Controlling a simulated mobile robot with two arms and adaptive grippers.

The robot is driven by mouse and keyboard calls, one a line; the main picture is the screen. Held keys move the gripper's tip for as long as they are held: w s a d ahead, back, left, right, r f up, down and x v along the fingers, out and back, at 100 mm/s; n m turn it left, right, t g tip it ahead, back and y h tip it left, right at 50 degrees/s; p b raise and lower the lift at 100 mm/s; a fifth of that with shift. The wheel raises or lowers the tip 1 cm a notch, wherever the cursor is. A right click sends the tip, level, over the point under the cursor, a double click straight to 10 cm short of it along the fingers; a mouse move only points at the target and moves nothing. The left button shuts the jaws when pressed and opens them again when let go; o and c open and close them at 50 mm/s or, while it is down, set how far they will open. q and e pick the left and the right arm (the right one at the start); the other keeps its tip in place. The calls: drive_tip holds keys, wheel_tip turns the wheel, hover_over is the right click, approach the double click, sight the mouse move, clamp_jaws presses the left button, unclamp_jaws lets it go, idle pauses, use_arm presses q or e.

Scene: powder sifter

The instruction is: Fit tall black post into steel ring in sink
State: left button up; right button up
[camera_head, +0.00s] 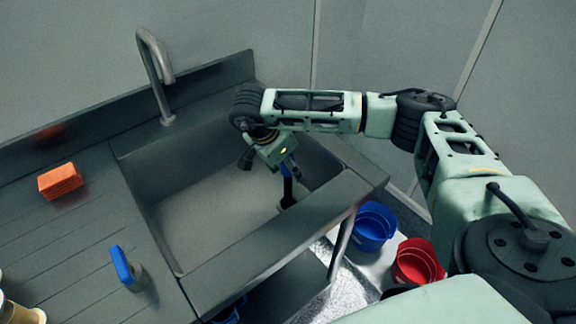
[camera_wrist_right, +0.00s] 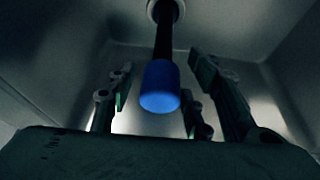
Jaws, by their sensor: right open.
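The tall black post (camera_head: 287,188) stands in the right end of the sink (camera_head: 215,215), partly behind my right gripper (camera_head: 271,166). In the right wrist view the post (camera_wrist_right: 164,40) has a blue end (camera_wrist_right: 160,87) close to the camera. Its far end meets a pale steel ring (camera_wrist_right: 153,11) in the sink floor; I cannot tell how deep it sits. My right gripper (camera_wrist_right: 160,86) is open, with a finger on each side of the blue end and visible gaps. My left gripper is not in view.
A bent steel faucet (camera_head: 157,75) stands behind the sink. An orange sponge (camera_head: 60,181) and a blue-topped item (camera_head: 122,265) are on the left drainboard. A blue bucket (camera_head: 371,228) and a red bucket (camera_head: 417,262) stand on the floor at right.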

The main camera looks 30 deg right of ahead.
drive_tip(key=shift+r+p, duration=0.3)
drive_tip(key=shift+a+r, duration=0.2)
drive_tip(key=shift+r, duration=0.1)
drive_tip(key=b+v, duration=0.1)
drive_tip(key=v, duration=1)
drive_tip(key=shift+r, duration=0.15)
